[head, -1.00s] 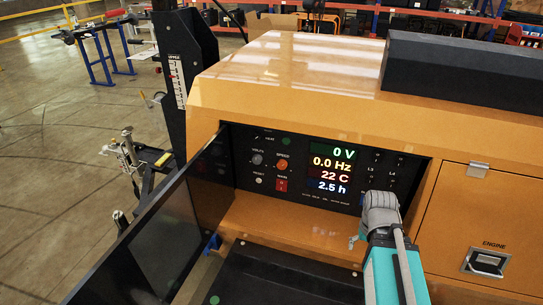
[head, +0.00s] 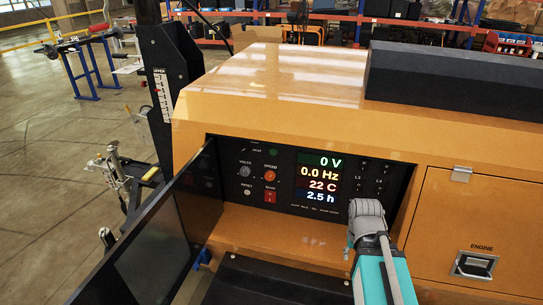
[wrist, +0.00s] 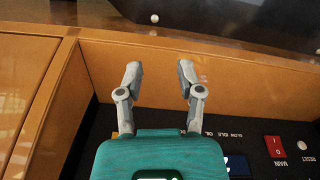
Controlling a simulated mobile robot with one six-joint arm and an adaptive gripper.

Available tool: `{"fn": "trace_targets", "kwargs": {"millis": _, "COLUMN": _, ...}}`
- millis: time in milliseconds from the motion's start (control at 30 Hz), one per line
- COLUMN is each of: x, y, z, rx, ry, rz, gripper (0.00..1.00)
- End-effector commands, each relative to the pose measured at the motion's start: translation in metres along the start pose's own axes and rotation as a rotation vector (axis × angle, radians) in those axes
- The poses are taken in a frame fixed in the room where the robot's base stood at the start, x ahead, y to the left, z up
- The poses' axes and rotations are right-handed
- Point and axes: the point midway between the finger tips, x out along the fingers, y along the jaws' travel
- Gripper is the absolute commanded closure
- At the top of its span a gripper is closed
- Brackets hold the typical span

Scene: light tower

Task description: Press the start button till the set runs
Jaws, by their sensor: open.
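The generator's control panel (head: 284,204) is recessed in the orange housing behind an open dark door (head: 150,250). Its display (head: 318,178) reads 0 V, 0.0 Hz, 22 C and 2.5 h. A green round button (head: 272,152) sits at the panel's upper edge; its label is too small to read. The red MAIN switch (head: 269,196) is at lower left and also shows in the wrist view (wrist: 274,146). My gripper (wrist: 160,80) is open and empty, its fingers before the orange recess ledge, apart from the switch. In the head view its fingers are hidden beyond my grey wrist.
An orange SPEED knob (head: 270,176), a grey VOLTS knob (head: 245,171) and a RESET button (head: 247,190) lie near the switch. The ENGINE hatch (head: 470,235) is shut at right. A black post (head: 170,95) stands behind the open door.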

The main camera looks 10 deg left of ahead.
Motion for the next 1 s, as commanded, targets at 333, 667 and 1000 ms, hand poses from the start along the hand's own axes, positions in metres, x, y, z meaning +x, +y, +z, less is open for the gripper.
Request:
{"fn": "trace_targets", "kwargs": {"millis": 333, "x": -0.005, "y": -0.01, "z": -0.024, "rx": -0.317, "ry": 0.084, "rz": 0.218, "gripper": 1.0}}
{"fn": "trace_targets", "kwargs": {"millis": 667, "x": -0.028, "y": -0.035, "z": -0.059, "rx": -0.771, "ry": 0.156, "rz": 0.543, "gripper": 1.0}}
{"fn": "trace_targets", "kwargs": {"millis": 1000, "x": -0.067, "y": -0.081, "z": -0.093, "rx": -1.237, "ry": 0.172, "rz": 0.918, "gripper": 1.0}}
